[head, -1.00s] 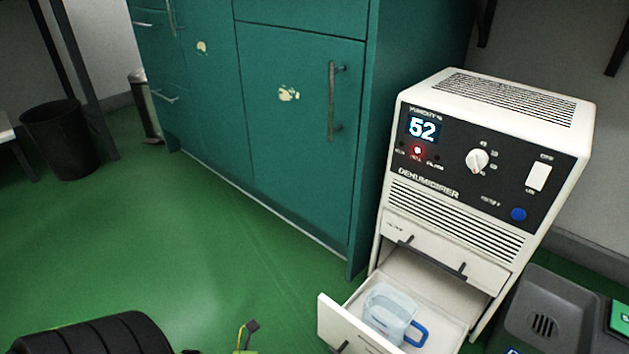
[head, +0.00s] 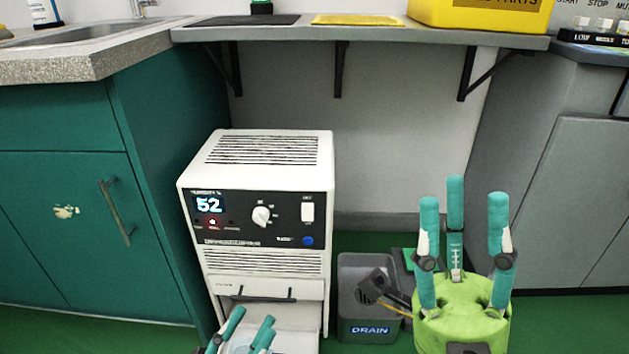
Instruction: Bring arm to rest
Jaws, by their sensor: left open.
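My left gripper (head: 253,318) shows at the bottom edge, in front of the lower part of the white dehumidifier (head: 255,220). Its teal fingers are apart, and the rest of it is cut off by the frame. A pale, see-through shape is partly visible behind its fingers, too hidden to tell fully. My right gripper (head: 462,198) is at the lower right, with a lime-green body and teal fingers pointing up. Its fingers are spread, with nothing between them. It stands apart from the dehumidifier.
A grey bin marked DRAIN (head: 369,331) stands on the green floor between the dehumidifier and my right gripper. A shelf (head: 380,37) on brackets runs above, carrying a yellow box (head: 480,14). Teal cabinets (head: 60,235) are left, a grey cabinet (head: 570,190) right.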

